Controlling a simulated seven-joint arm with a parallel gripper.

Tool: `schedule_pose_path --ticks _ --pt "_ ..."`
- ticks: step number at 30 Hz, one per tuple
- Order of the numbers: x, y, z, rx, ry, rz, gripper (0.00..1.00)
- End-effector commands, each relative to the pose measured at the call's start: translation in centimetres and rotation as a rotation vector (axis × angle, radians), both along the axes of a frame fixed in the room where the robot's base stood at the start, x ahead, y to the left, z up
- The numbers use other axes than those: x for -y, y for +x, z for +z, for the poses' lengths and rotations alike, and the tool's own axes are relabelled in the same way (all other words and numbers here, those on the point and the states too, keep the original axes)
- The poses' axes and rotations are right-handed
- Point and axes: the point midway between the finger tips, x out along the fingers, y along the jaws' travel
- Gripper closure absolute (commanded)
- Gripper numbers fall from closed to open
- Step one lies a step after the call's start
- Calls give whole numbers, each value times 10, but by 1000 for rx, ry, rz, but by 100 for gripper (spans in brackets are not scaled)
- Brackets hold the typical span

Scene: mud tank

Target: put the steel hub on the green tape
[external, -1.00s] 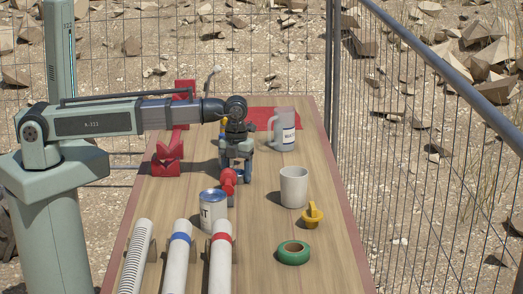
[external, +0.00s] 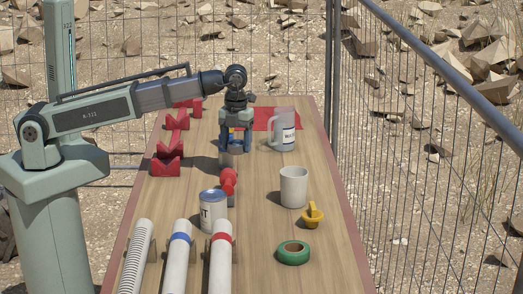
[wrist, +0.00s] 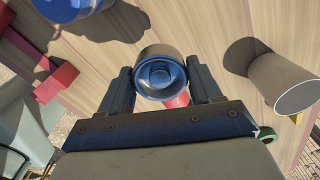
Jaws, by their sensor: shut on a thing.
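My gripper (external: 236,148) is shut on the steel hub (wrist: 160,76), a short round metal piece with a bluish ring-shaped face, in the wrist view between the two fingers (wrist: 160,88). In the external view it is largely hidden by the fingers, over the far-middle part of the table. The green tape (external: 293,253) lies flat as a ring at the near right, well apart from my gripper. A small part of it shows at the right of the wrist view (wrist: 268,134).
A white cup (external: 293,187) and a yellow knobbed piece (external: 312,215) stand beyond the tape. A clear mug (external: 284,131) is right of my gripper. Red V-blocks (external: 168,162) line the left.

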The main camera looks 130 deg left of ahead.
Motion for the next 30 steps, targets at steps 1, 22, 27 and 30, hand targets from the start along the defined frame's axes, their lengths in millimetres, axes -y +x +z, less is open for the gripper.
schedule_pose_path --ticks 1,22,27,30 --pt "0 0 2 1 0 0 83" --pt "105 108 4 -4 -3 -231 93" --pt "139 156 7 -6 -5 -311 93" --pt "160 187 9 -8 -6 -357 93"
